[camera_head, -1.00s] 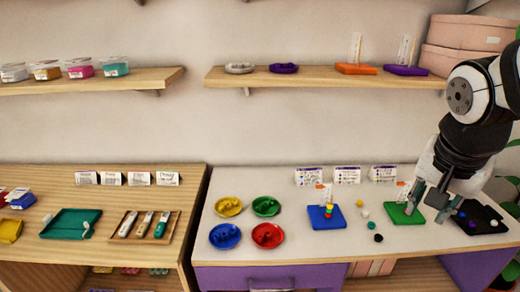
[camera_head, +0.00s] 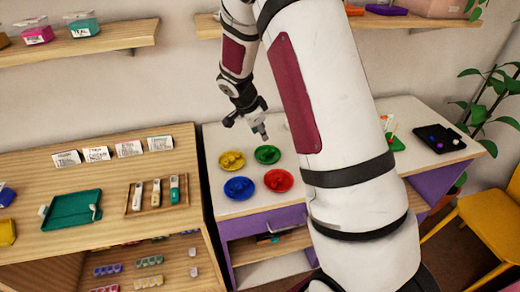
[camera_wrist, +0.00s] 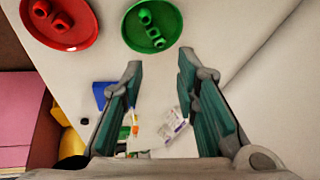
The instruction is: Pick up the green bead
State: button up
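The green dish (camera_head: 267,154) stands on the white-topped table. In the wrist view the dish (camera_wrist: 175,40) holds green beads (camera_wrist: 144,16), lying at its middle. My gripper (camera_head: 262,134) is above the table, just behind the green dish in the head view. In the wrist view my gripper (camera_wrist: 160,62) has its two fingers spread, with nothing between them; the green dish lies beyond the fingertips, apart from them. My arm hides part of the table in the head view.
A red dish (camera_head: 290,181), a blue dish (camera_head: 252,187) and a yellow dish (camera_head: 222,161) stand close by. A black tray (camera_head: 419,142) with beads is at the right. A blue board (camera_wrist: 100,88) shows beside the fingers. A shelf (camera_head: 120,35) hangs behind.

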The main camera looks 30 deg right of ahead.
send_near(271, 149)
jog(key=shift+d+f, duration=0.25)
jog(key=shift+f, duration=1)
jog(key=x, duration=0.2)
jog(key=p+x, duration=0.1)
jog(key=x, duration=0.1)
jog(key=shift+s+d, duration=0.1)
jog(key=shift+d, duration=0.2)
jog(key=shift+d+f, duration=0.2)
jog(key=shift+f, duration=0.4)
jog(key=c, duration=0.5)
